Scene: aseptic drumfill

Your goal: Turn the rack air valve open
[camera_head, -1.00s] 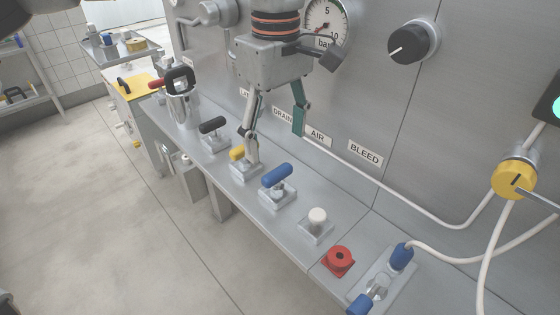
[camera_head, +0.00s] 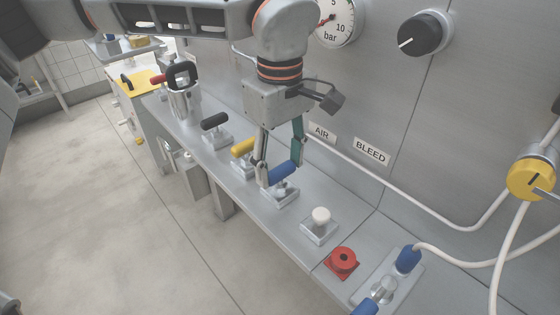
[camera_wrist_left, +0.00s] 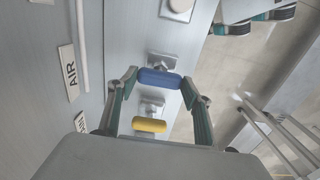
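The rack air valve has a blue bar handle (camera_head: 282,172) on a small square base on the bench ledge, below the AIR label (camera_head: 321,132). My left gripper (camera_head: 283,175) points down over it with its fingers apart, one on each side of the handle. In the left wrist view, the blue handle (camera_wrist_left: 158,77) lies crosswise between the two fingertips (camera_wrist_left: 158,82), close to both; I cannot tell whether they touch it. My right gripper (camera_wrist_left: 252,22) is at the top right of the left wrist view, its fingers apart and nothing seen between them; the head view does not show it.
A yellow-handled valve (camera_head: 243,146) and a black-handled valve (camera_head: 214,121) stand to the left along the ledge. A white knob (camera_head: 321,216) and a red round fitting (camera_head: 343,260) stand to the right. Behind rises the steel panel with a pressure gauge (camera_head: 336,20) and hoses.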

